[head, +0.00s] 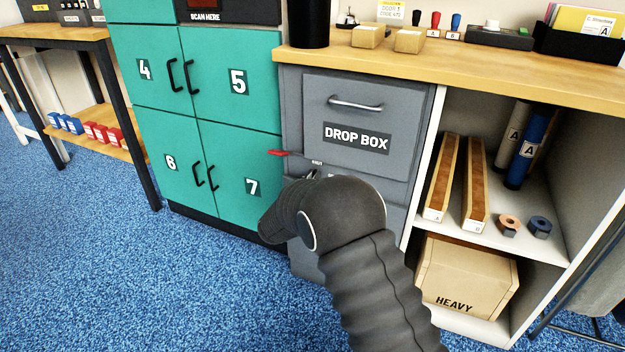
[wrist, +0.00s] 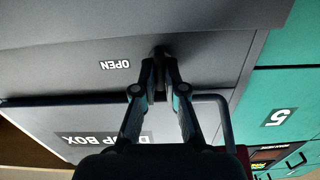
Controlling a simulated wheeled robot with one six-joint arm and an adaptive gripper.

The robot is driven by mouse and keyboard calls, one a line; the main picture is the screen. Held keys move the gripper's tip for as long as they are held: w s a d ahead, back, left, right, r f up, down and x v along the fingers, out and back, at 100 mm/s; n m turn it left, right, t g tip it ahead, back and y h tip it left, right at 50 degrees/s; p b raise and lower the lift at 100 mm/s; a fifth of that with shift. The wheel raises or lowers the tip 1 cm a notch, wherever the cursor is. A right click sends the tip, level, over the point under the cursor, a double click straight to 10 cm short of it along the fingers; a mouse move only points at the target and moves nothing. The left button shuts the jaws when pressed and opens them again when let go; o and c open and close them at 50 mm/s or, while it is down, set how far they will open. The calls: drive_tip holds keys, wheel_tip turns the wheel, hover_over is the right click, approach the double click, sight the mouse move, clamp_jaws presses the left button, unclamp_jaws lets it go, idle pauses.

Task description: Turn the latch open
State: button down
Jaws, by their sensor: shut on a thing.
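The grey drop box cabinet (head: 395,168) stands in the middle of the head view, with a DROP BOX label on its upper front. A thin lever with a red tip (head: 277,153) sticks out to the left below that front. A small label beside it is too small to read surely. My gripper (head: 312,174) is at the cabinet front just below this, mostly hidden by my arm. In the wrist view, which is upside down, my gripper (wrist: 161,62) is shut on a dark part of the latch (wrist: 159,50). An OPEN label (wrist: 115,65) is beside it. The latch's exact angle is hard to tell.
Teal lockers (head: 238,82) stand directly left of the cabinet. An open shelf on the right holds long boxes (head: 476,185), rolls and a HEAVY carton (head: 465,280). A wooden counter (head: 450,62) runs above. Blue carpet (head: 90,240) is clear at the left front.

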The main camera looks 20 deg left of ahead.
drive_tip(key=shift+w+f+b, duration=0.1)
drive_tip(key=shift+b, duration=0.25)
drive_tip(key=m+b, duration=0.3)
drive_tip(key=m, duration=0.2)
drive_tip(key=m+b, duration=0.3)
drive_tip(key=m, duration=0.3)
drive_tip(key=m+b, duration=0.4)
drive_tip(key=m, duration=0.2)
drive_tip(key=shift+d, duration=0.35)
drive_tip(key=shift+m, duration=0.5)
drive_tip(key=c, duration=1.2)
unclamp_jaws()
drive_tip(key=shift+w+d+f, duration=0.1)
drive_tip(key=shift+c, duration=0.2)
